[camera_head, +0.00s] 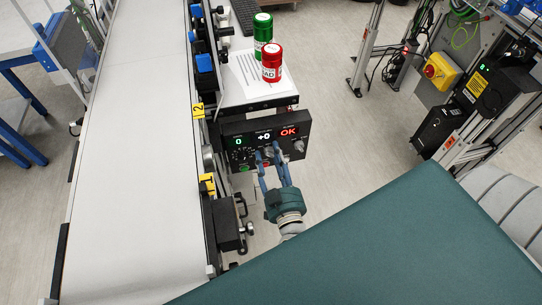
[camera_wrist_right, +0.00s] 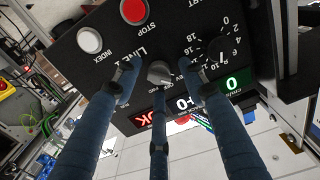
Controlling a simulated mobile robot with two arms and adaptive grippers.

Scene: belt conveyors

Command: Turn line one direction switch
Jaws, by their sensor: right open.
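The black control box (camera_head: 232,129) is mounted beside the belt, with lit displays reading 0, +0 and OK. In the right wrist view its panel (camera_wrist_right: 72,58) appears upside down. A small grey rotary switch (camera_wrist_right: 159,72) sits next to the "LINE 1" label. My right gripper (camera_head: 267,150) is in front of the panel, and its blue fingers (camera_wrist_right: 158,85) are spread open around the switch. A gap shows between the side fingers and the switch; whether the lower finger touches it I cannot tell. My left gripper is not in view.
A red STOP button (camera_wrist_right: 134,11), a white INDEX button (camera_wrist_right: 89,40) and a numbered dial scale are near the fingers. The white conveyor belt (camera_head: 125,140) runs to the left. A red can (camera_head: 271,65) and a green can (camera_head: 262,28) stand behind the box.

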